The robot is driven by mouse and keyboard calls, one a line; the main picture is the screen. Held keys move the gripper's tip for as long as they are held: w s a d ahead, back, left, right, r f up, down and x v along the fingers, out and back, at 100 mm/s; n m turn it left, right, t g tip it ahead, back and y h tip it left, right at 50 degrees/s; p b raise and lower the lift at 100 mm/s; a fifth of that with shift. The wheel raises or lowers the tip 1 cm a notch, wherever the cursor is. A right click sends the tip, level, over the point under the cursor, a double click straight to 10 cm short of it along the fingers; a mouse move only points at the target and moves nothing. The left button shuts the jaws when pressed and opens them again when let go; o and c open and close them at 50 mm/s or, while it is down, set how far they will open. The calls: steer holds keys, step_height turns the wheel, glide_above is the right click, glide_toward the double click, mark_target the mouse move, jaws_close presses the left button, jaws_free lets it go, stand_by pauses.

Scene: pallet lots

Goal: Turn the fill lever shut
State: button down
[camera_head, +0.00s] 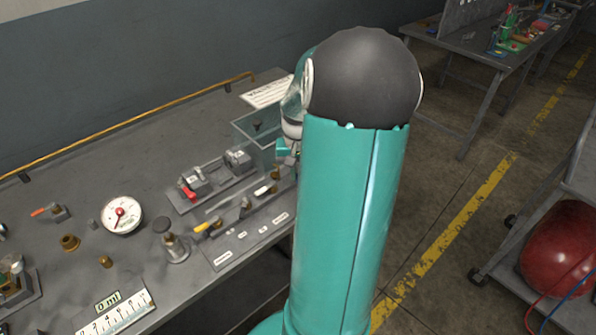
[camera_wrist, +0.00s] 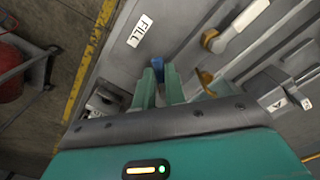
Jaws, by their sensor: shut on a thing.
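In the wrist view my gripper (camera_wrist: 160,74) has its two green fingers close together around a blue lever handle (camera_wrist: 158,64). This handle is beside a white label reading FILL (camera_wrist: 140,30), so I take it as the fill lever. Only a small part of the blue handle shows between the fingers; its pivot is hidden.
A red-handled valve (camera_head: 188,192) sits behind the panel, near a clear tank (camera_head: 258,128). A round gauge (camera_head: 122,215) and brass fittings (camera_head: 69,242) stand on the bench at left. A red ball-shaped tank (camera_head: 560,250) is on a cart at right. The floor between is open.

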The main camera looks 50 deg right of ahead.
steer(key=m, duration=0.1)
steer(key=w+m, duration=0.1)
steer(key=m, duration=0.1)
steer(key=a+m, duration=0.1)
steer(key=shift+w, duration=0.25)
steer(key=m, duration=0.2)
steer(key=w+m, duration=0.1)
steer(key=m, duration=0.3)
steer(key=shift+w, duration=0.4)
steer(key=shift+d, duration=0.1)
steer(key=c, duration=1.5)
jaws_free()
steer(key=shift+o, duration=0.2)
